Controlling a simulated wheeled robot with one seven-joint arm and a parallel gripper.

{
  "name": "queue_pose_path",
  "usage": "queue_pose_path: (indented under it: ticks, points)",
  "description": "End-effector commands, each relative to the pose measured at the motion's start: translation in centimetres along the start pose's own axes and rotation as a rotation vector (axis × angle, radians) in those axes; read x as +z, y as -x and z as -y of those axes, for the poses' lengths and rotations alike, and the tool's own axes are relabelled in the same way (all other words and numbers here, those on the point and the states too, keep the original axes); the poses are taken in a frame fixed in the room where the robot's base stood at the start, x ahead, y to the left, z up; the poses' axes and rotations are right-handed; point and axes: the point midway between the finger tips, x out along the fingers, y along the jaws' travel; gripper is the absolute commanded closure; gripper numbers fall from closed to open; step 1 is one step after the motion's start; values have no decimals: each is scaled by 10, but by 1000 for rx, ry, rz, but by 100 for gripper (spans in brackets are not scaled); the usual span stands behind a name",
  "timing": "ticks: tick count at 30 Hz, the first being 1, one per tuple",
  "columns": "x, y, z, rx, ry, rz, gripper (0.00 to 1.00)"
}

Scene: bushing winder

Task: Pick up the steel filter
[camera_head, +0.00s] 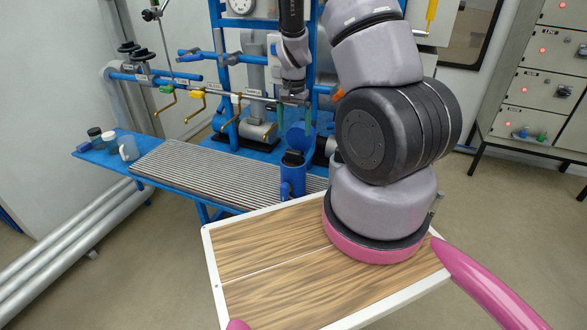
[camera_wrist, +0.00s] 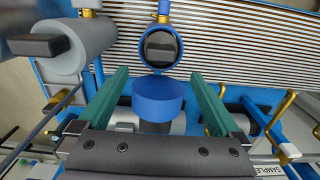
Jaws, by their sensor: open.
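No part is clearly recognisable as the steel filter. A blue cylindrical housing (camera_head: 292,180) stands at the near edge of the ribbed bench, with a dark piece at its top. In the wrist view the housing (camera_wrist: 144,58) shows as a blue ring around a dark inside with a small grey patch; whether that is the filter I cannot tell. A blue round cap (camera_wrist: 158,88) with a dark lower part lies between my fingers in that view, apart from both. My gripper (camera_wrist: 159,73) has its two green fingers wide apart and empty. In the head view my gripper (camera_head: 296,117) is above the housing.
Blue pipes and valves with yellow handles (camera_head: 197,94) stand behind the ribbed bench (camera_head: 190,170). A jug (camera_head: 128,148) and small jars are at the bench's left end. A wooden, white-rimmed tray top (camera_head: 262,290) is in front. A grey cylinder (camera_wrist: 78,48) is left of the fingers.

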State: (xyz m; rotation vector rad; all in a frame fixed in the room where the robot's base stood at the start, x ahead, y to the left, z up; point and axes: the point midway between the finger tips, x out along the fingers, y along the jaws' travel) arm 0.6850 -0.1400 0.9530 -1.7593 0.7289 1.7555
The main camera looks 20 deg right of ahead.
Motion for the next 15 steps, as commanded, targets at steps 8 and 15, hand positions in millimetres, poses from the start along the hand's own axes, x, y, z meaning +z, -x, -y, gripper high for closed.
queue_pose_path:
  ticks: [8,15]
  points:
    - [0,-44,-2,6,-3,4,0]
    - [0,-63,-1,4,-1,2,0]
